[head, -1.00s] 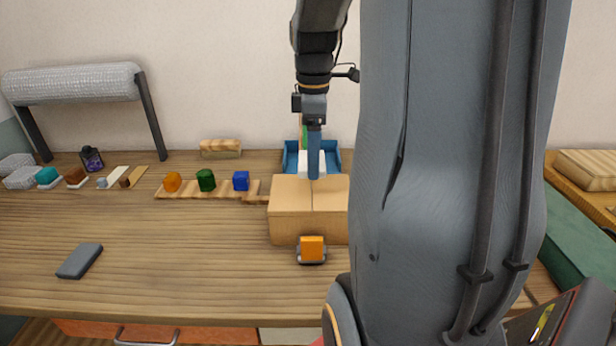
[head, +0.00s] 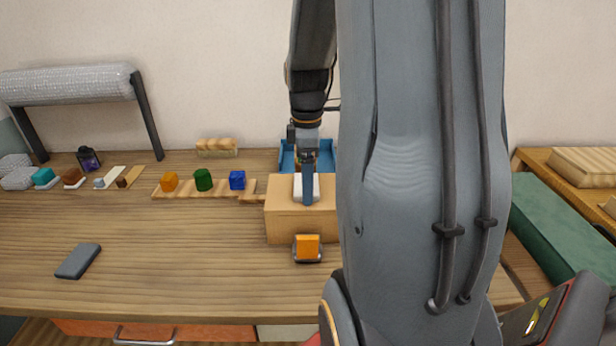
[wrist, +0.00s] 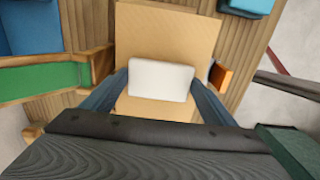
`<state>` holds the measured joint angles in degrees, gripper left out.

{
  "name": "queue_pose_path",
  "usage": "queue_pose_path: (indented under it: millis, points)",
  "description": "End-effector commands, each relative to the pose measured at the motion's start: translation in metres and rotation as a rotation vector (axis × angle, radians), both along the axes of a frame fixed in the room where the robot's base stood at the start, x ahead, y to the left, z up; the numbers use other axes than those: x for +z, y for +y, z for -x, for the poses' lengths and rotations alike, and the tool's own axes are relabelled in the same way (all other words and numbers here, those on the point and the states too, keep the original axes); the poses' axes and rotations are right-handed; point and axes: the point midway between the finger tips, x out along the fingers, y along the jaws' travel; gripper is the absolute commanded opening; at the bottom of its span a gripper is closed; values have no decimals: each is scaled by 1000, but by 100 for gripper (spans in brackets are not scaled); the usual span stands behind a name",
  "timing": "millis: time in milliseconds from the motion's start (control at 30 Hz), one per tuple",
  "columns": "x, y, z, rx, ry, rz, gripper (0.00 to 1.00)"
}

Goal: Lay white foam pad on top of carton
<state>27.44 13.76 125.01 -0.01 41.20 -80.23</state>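The carton (head: 281,222) is a tan closed box on the table, partly hidden by my arm in the head view. It fills the middle of the wrist view (wrist: 165,35). The white foam pad (head: 298,187) is over the carton's top. It shows in the wrist view (wrist: 161,80) between my two fingers, which press against its short sides. My gripper (head: 308,198) is shut on the pad, with blue fingers either side of it in the wrist view (wrist: 160,84). I cannot tell whether the pad's underside touches the carton.
An orange block on a dark holder (head: 308,247) stands in front of the carton. A blue tray (head: 289,156) is behind it. A wooden rack with orange, green and blue pieces (head: 204,190) lies to the left. A grey slab (head: 79,261) lies front left, with bare table around it.

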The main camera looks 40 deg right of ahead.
Motion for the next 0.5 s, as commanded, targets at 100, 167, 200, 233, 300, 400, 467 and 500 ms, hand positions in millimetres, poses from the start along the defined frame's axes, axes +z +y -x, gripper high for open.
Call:
queue_pose_path:
  millis: [100,167,200,233,300,400,467,500]
  points:
    - [0,0,0,0,0,0,96]
    - [0,0,0,0,0,0,96]
    - [0,0,0,0,0,0,96]
    - [0,0,0,0,0,0,96]
    - [0,0,0,0,0,0,96]
    - [2,0,0,0,-1,1,96]
    - [6,0,0,0,-1,1,96]
    - [9,0,-1,0,-2,1,96]
